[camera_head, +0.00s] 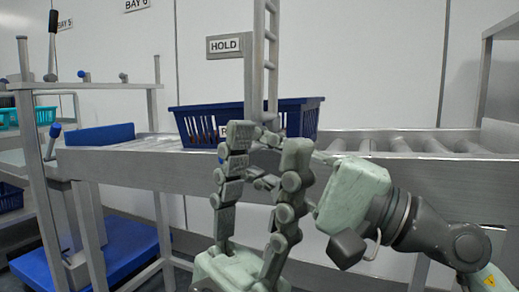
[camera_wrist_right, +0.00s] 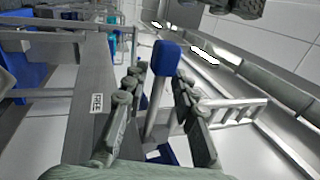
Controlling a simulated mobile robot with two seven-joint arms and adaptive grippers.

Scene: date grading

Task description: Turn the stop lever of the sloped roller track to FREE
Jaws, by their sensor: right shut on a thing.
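The stop lever (camera_wrist_right: 166,58) has a blue grip on a grey bar and stands between the fingers of my right gripper (camera_wrist_right: 158,82) in the right wrist view. The gripper is shut on it. A small white label (camera_wrist_right: 97,103), which seems to read FREE, is on the rail left of the lever. In the head view my right gripper reaches in from the right, and its fingers are partly hidden behind my left gripper. My left gripper (camera_head: 268,142) points up in the foreground with its fingers apart and empty. The roller track (camera_head: 400,145) runs behind both grippers.
A dark blue basket (camera_head: 195,125) sits on the track behind my grippers. A HOLD sign (camera_head: 224,45) hangs at the back beside a metal ladder-like frame (camera_head: 257,60). A post with a black-handled lever (camera_head: 52,35) stands at the left. Track rollers on the right are clear.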

